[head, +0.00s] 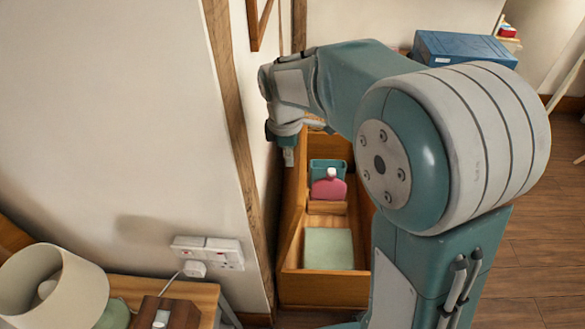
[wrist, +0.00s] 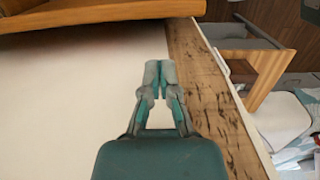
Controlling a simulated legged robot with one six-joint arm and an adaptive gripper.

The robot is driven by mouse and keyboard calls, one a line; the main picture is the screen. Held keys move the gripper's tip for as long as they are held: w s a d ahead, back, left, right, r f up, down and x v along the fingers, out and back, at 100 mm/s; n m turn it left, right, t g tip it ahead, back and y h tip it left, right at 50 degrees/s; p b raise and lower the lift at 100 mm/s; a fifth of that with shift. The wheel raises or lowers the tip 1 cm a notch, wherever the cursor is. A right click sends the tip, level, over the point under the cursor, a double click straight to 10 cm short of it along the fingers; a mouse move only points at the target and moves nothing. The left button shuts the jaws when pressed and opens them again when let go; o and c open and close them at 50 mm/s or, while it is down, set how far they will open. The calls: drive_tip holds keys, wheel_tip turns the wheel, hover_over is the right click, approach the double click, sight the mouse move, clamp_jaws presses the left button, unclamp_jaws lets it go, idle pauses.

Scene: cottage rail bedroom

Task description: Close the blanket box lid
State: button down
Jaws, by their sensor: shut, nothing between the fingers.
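The wooden blanket box (head: 322,288) stands open against the wall in the head view. Its inside shows between the wall and my arm. The lid (head: 291,215) appears to be the upright wooden panel along the wall side, though my arm hides part of it. My gripper (head: 288,157) points down by the wall, near the top of that panel; I cannot tell whether it touches it. In the wrist view my gripper (wrist: 160,66) is shut and empty, in front of the pale wall. An orange wooden edge (wrist: 100,14) crosses the top left there, probably the box or lid.
A wooden post (head: 238,150) runs up the wall corner. A bedside table with a lamp (head: 52,288) stands lower left. A blue case (head: 462,48) lies behind.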

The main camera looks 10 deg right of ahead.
wheel_tip(320, 180, down, 9)
drive_tip(key=shift+s+d+f, duration=0.15)
drive_tip(key=shift+f, duration=0.05)
drive_tip(key=shift+a, duration=0.25)
